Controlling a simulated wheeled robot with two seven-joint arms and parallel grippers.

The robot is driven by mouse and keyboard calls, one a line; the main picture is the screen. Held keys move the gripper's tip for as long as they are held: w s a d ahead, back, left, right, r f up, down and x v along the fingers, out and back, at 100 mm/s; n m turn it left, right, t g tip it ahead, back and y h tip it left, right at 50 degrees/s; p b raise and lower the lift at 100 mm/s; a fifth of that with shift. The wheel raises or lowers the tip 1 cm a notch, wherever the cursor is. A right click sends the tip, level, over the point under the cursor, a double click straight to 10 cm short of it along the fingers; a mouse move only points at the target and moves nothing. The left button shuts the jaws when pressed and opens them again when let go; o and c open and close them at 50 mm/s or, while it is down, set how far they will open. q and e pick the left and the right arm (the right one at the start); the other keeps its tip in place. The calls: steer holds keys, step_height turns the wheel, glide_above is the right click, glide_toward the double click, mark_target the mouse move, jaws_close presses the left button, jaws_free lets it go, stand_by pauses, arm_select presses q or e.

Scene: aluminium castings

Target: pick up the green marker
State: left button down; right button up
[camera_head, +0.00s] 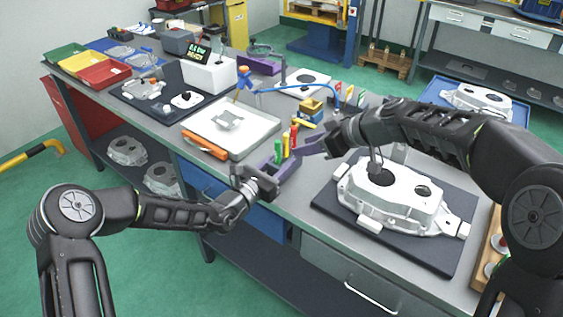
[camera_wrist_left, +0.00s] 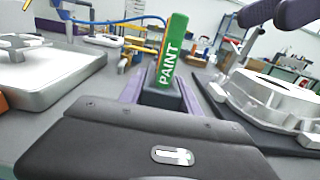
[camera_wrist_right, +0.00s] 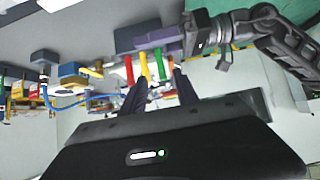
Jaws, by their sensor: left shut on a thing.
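The green marker (camera_head: 278,152), lettered PAINT in the left wrist view (camera_wrist_left: 172,50), stands nearly upright at my left gripper (camera_head: 277,166). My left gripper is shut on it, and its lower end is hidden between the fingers. A yellow marker (camera_head: 286,142) and a red marker (camera_head: 294,136) stand just beyond. My right gripper (camera_wrist_right: 157,88) is open, its fingers apart with nothing seen held. It is to the right of the markers. The green marker (camera_wrist_right: 160,65) also shows past its fingertips in the right wrist view.
A white tray (camera_head: 250,132) with a small metal part lies left of the markers. A large casting (camera_head: 385,197) sits on a dark mat (camera_head: 335,205) to the right, below my right arm.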

steer(key=shift+o, duration=0.4)
steer(key=shift+a+n, duration=0.35)
steer(key=shift+n, duration=0.05)
steer(key=n+g+h, duration=0.2)
steer(key=n+h, duration=0.8)
steer(key=n, duration=1.1)
glide_toward(277, 146)
steer(key=shift+d+f, duration=0.1)
steer(key=shift+f, duration=0.1)
steer(key=shift+x, duration=3.4)
